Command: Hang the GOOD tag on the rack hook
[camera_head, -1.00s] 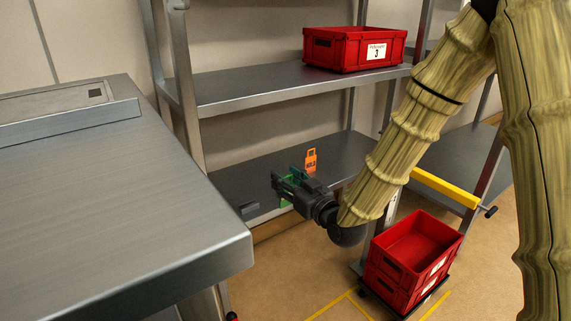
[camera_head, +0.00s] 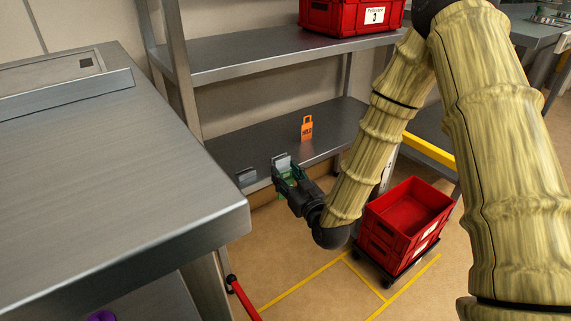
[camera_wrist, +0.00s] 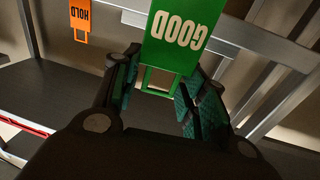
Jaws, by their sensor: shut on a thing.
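The green GOOD tag (camera_wrist: 180,38) shows large in the wrist view, lettering upside down. Its open loop (camera_wrist: 159,80) lies between the fingers of my gripper (camera_wrist: 155,88), which is shut on the tag. In the head view my gripper (camera_head: 286,170) is at the front edge of the lower rack shelf, with only a little green showing. A small grey bracket (camera_head: 282,160) appears just beyond the fingertips; I cannot tell whether it is the hook or whether the tag touches it. The orange HOLD tag (camera_head: 307,130) is upright farther back and right.
Another small grey piece (camera_head: 246,176) sits at the shelf's front edge, left of my gripper. A steel table (camera_head: 120,190) fills the left. Stacked red crates (camera_head: 405,225) stand on the floor at right. A red crate (camera_head: 350,16) is on the upper shelf (camera_head: 270,55).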

